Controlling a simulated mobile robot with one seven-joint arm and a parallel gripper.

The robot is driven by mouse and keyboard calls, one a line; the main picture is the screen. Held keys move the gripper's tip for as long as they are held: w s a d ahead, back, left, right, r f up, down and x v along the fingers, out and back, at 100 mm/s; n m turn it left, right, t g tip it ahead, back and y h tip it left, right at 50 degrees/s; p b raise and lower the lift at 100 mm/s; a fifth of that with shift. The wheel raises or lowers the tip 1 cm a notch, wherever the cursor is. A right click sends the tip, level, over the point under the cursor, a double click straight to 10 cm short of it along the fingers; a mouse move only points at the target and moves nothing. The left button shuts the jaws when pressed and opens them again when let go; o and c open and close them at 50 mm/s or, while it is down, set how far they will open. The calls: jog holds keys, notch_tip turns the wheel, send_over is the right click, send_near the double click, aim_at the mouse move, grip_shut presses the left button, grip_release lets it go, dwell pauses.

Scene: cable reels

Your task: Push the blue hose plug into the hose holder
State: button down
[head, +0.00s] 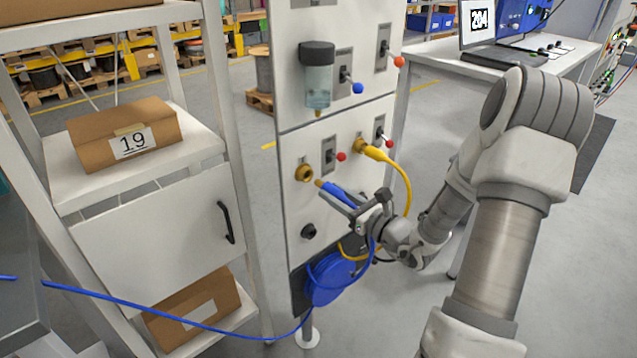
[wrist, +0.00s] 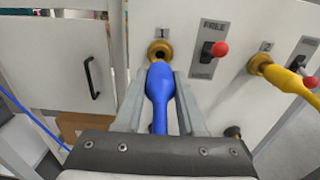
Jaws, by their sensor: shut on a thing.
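The blue hose plug (head: 338,194) is held between the fingers of my gripper (head: 345,203) in front of the white panel. It also shows in the wrist view (wrist: 160,85), pointing up at the brass hose holder (wrist: 160,50) marked 1. That holder also shows in the head view (head: 303,172), with a dark open hole. The plug's tip is close below and in front of the holder; whether it touches cannot be told. My gripper (wrist: 160,98) is shut on the plug, one finger on each side.
A yellow plug (head: 372,153) sits in the second brass holder to the right, its yellow hose hanging down. Toggle levers with red knobs (wrist: 220,49) stick out beside the holders. A blue hose reel (head: 335,280) hangs below. A shelf with a box (head: 125,135) stands left.

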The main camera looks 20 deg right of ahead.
aim_at(347, 202)
jog(key=shift+p+v, duration=0.3)
jog(key=shift+v, duration=2.55)
jog(key=shift+f, duration=0.1)
